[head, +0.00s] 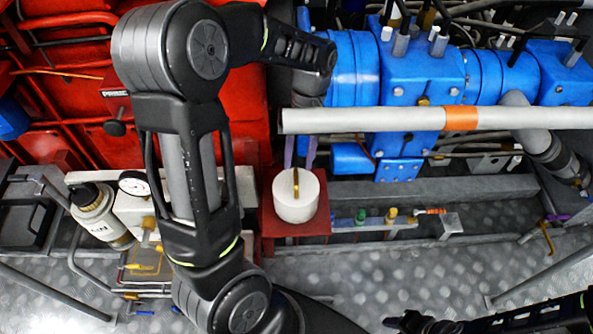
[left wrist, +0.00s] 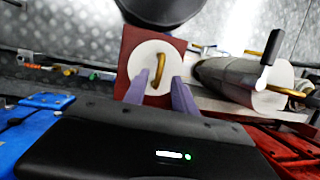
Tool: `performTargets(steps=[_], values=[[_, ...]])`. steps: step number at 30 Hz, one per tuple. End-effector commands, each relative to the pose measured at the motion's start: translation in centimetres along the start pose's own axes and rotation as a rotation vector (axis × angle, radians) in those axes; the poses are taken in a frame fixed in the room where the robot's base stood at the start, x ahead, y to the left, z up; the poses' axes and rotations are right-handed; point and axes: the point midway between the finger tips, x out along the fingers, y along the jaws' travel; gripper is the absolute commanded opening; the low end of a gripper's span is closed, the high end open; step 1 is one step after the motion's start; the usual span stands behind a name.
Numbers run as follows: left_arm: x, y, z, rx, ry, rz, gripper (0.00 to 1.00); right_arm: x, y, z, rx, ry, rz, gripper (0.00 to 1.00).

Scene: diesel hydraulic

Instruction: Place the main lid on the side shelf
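The main lid, a white round piece with a gold handle on top (head: 296,201), sits on the dark red side shelf (head: 266,226). In the left wrist view the lid (left wrist: 147,58) also rests on the red shelf (left wrist: 128,42), with its handle upright. My left gripper (head: 300,160) hangs just behind the lid, pointing down, with its purple fingers spread apart. In the left wrist view the left gripper's fingertips (left wrist: 159,84) lie either side of the handle, with nothing seen between them touching it. My right gripper (head: 396,322) shows only partly at the bottom edge.
A light grey pipe with an orange band (head: 460,118) crosses above the blue machinery (head: 420,75). A white bottle (head: 97,213) and a gauge (head: 132,183) stand left of the shelf. Red machinery (head: 60,90) fills the upper left. Metal floor (head: 400,270) lies in front.

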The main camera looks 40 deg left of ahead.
Motion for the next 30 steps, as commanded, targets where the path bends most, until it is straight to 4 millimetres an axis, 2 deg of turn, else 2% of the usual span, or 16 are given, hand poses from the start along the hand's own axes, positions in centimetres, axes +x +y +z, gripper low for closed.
performTargets(steps=[1,4,10,30], values=[[-1.3,0.1,-0.1,0.001,0.004,0.003,0.32,-0.1,-0.1,0.0,0.0,0.0,0.0,0.36],[-3.3,0.1,-0.1,0.001,0.004,0.002,0.32,-0.2,-0.1,0.0,0.0,0.0,0.0,0.36],[-5.8,0.0,0.0,0.001,0.002,0.001,0.32,-0.4,-0.1,0.0,0.0,0.0,0.0,0.36],[-6.2,0.0,0.0,0.001,0.0,-0.001,0.32,-0.4,-0.1,0.0,0.0,0.0,0.0,0.36]])
